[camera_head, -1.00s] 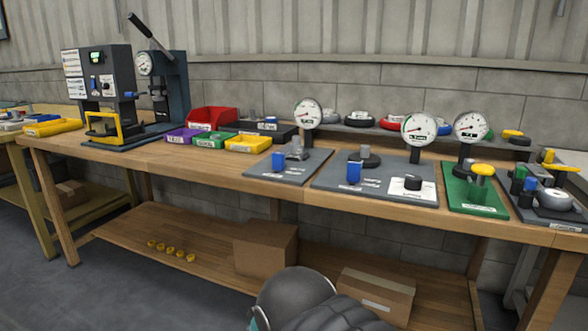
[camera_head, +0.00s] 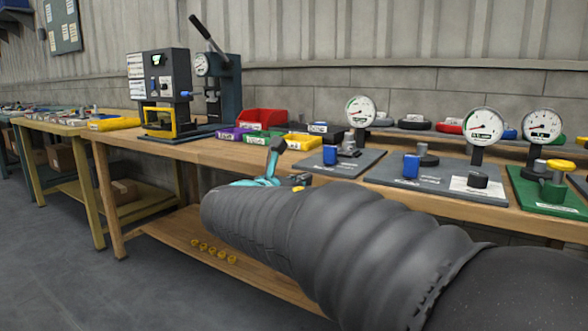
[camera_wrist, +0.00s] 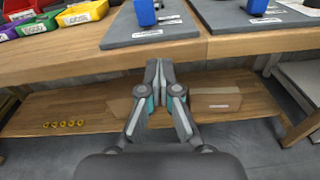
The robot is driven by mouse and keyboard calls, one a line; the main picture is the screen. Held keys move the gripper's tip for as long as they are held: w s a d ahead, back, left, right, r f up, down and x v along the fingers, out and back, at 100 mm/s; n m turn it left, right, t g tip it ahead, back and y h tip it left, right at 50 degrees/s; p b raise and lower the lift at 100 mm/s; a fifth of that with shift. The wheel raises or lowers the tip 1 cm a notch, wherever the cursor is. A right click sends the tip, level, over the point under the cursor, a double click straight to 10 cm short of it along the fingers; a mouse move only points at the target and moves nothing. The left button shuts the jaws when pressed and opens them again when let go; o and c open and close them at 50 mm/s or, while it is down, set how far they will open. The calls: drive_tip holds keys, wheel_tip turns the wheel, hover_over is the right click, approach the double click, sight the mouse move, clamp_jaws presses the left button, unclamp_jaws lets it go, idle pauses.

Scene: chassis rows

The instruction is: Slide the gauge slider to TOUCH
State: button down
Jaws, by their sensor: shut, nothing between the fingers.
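Two grey plates on the bench carry blue blocks and dial gauges; no TOUCH label is legible, so I cannot tell which part is the gauge slider. The left plate (camera_head: 366,160) has a blue block (camera_head: 330,154) and a white dial gauge (camera_head: 360,111). The right plate (camera_head: 400,181) has another blue block (camera_head: 411,167) and a gauge (camera_head: 484,125). Both blocks show at the top of the wrist view, left (camera_wrist: 145,12) and right (camera_wrist: 258,6). My gripper (camera_wrist: 158,66) is shut and empty, in front of the bench edge and apart from both blocks. It also shows in the head view (camera_head: 277,146).
A dark press machine (camera_head: 207,90), a red bin (camera_head: 263,119) and small coloured trays stand left of the plates. A green plate (camera_head: 545,203) with a yellow knob stands right. Below, the lower shelf (camera_wrist: 30,122) holds yellow pieces and boxes.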

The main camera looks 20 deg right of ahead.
drive_tip(key=w+n, duration=0.1)
drive_tip(key=w, duration=0.1)
approach(329, 157)
drive_tip(key=shift+t, duration=0.3)
drive_tip(key=x, duration=0.7)
drive_tip(key=shift+s+d+f+b, duration=0.1)
drive_tip(key=shift+d+f+b, duration=0.15)
drive_tip(key=shift+b, duration=0.15)
drive_tip(key=shift+a, duration=0.1)
